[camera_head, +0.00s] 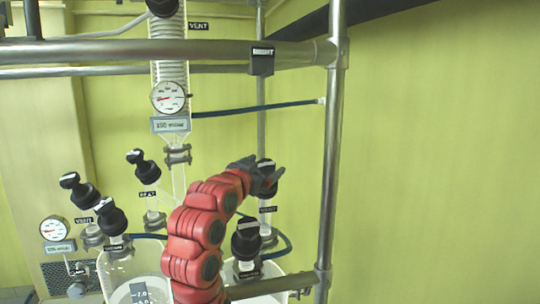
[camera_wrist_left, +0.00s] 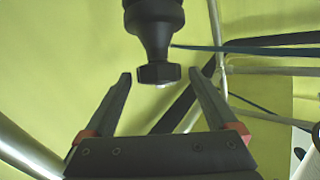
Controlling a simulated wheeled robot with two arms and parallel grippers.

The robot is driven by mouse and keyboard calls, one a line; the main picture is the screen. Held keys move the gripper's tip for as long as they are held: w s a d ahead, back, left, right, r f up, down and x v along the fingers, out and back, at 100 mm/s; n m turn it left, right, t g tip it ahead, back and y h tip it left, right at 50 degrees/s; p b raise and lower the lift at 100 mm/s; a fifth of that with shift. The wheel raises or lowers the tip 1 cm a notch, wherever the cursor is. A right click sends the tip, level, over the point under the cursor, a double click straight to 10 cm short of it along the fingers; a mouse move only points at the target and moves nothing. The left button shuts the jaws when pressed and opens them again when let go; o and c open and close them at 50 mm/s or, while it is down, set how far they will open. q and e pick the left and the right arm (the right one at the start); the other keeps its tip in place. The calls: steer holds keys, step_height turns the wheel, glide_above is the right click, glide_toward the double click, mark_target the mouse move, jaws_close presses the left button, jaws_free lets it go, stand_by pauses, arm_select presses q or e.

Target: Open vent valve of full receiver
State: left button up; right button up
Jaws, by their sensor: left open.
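My left gripper (camera_head: 262,177) is at the end of my red arm, at a black-knobbed valve (camera_head: 266,166) on the right side of the rig. A small dark label (camera_head: 267,209) sits below that valve; its text is too small to read surely. In the left wrist view the black knob (camera_wrist_left: 157,40) hangs down from the top, with its flared end between the fingertips of my open gripper (camera_wrist_left: 160,76). I cannot tell whether the fingers touch it. Two glass receivers stand below, one at left (camera_head: 117,262) and one at right (camera_head: 262,297), the left partly behind my arm.
Another black valve (camera_head: 246,240) stands on the right receiver, close to my arm. More black valves (camera_head: 143,166) stand at left. Metal rails and a post (camera_head: 331,150) frame the rig. A gauge (camera_head: 168,97) hangs on the column. The right side shows open wall.

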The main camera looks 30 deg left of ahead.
mark_target(271, 163)
arm_select(q)
steer(key=w, duration=0.2)
steer(key=w+p, duration=0.1)
steer(key=w, duration=0.1)
steer(key=shift+a, duration=0.3)
steer(key=shift+s, duration=0.1)
steer(key=shift+f, duration=0.1)
steer(key=c, duration=1.4)
